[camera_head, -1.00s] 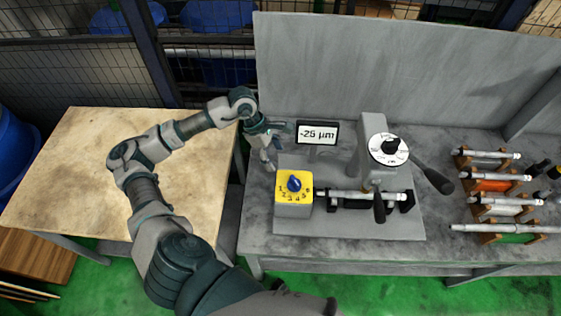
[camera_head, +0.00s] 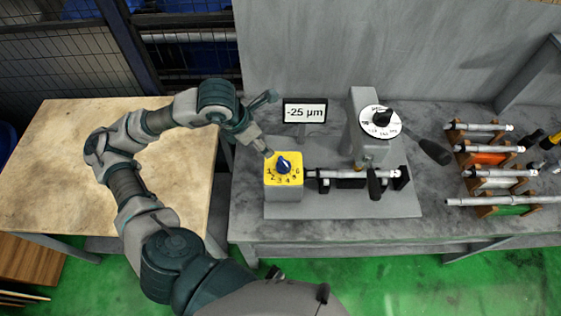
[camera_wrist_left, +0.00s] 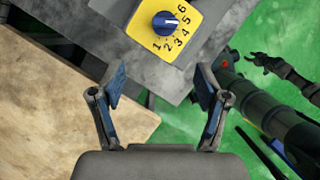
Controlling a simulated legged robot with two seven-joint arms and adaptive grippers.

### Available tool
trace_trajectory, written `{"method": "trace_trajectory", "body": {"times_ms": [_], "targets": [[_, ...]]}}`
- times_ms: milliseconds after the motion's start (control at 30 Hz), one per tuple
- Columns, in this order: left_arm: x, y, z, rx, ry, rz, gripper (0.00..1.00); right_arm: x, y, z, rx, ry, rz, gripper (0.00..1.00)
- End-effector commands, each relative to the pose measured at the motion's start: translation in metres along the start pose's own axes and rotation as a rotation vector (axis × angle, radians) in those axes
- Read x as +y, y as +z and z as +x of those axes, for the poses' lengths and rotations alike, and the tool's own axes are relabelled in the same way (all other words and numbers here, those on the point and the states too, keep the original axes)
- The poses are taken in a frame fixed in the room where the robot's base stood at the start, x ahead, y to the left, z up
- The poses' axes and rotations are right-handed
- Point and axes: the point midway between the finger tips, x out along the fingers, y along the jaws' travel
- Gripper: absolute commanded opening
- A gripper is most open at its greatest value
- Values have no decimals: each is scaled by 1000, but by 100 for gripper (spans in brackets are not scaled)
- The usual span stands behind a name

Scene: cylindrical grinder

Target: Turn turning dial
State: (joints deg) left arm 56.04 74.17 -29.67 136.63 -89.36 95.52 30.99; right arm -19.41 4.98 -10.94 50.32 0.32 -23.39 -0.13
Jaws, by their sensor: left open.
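The yellow box (camera_head: 284,190) carries a blue dial knob (camera_head: 283,165) with numbers 1 to 6 around it. In the wrist view the knob (camera_wrist_left: 166,22) is at the top, its white mark towards the right, near 5. A white round dial (camera_head: 380,121) with a black knob sits on the grinder head. My left gripper (camera_head: 268,125) is open and empty, just behind and left of the yellow box, one finger close to its back-left corner; contact is unclear. Its spread fingers (camera_wrist_left: 160,84) show in the wrist view. My right gripper (camera_wrist_left: 257,62) shows small at the right there, state unclear.
A display (camera_head: 305,112) reading -25 µm stands behind the yellow box. A shaft (camera_head: 350,174) lies right of the box, with black levers near. The wooden table (camera_head: 60,170) at left is clear.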

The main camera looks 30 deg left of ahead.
Motion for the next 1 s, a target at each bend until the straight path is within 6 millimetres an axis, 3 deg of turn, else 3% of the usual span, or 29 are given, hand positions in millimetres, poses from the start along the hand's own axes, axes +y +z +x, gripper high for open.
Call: {"method": "trace_trajectory", "body": {"times_ms": [167, 500, 700, 1000], "targets": [[-4, 0, 28, 5, -2, 3, 75, 2, -6, 0, 4, -2, 1, 40], [0, -2, 110, 4, -7, 1, 75, 0, -14, -3, 6, 2, 1, 40], [0, -1, 148, 1, -6, 2, 75, 0, -15, -3, 7, 2, 1, 40], [-3, 0, 169, 0, -2, 4, 75, 0, -16, -3, 7, 2, 2, 40]]}}
